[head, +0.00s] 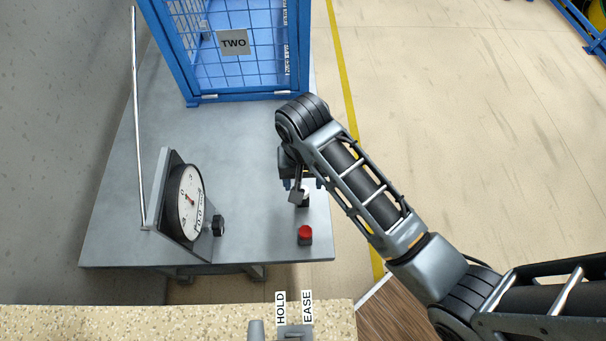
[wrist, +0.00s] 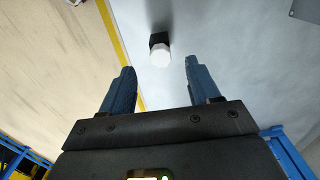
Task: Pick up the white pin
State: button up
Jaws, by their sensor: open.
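The white pin (head: 305,197) stands on the grey table near its right edge, partly hidden by my gripper in the head view. In the wrist view the white pin (wrist: 161,57) shows a pale faceted top with a black part behind it. My gripper (head: 304,184) is open above the table close to the pin. In the wrist view my gripper (wrist: 160,67) has its two blue fingers apart and empty, with the pin just beyond the tips, lined up with the gap between them.
A red button (head: 305,234) is on the table near the pin. A dial gauge (head: 187,200) with a black knob (head: 218,226) stands to the left. A blue cage marked TWO (head: 193,98) is at the back. The middle of the table (head: 240,150) is clear.

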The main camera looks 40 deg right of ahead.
notch_tip(320, 180, down, 7)
jog(key=shift+r, duration=0.2)
dwell(0.3)
grip_shut()
dwell(0.7)
jog(key=shift+r, duration=0.1)
jog(key=shift+r+p, duration=2.1)
jog(key=shift+p, duration=0.3)
jog(key=shift+r+p, duration=0.45)
jog(key=shift+r, duration=0.45)
jog(key=shift+r, duration=0.1)
jog(key=shift+r, duration=1.9)
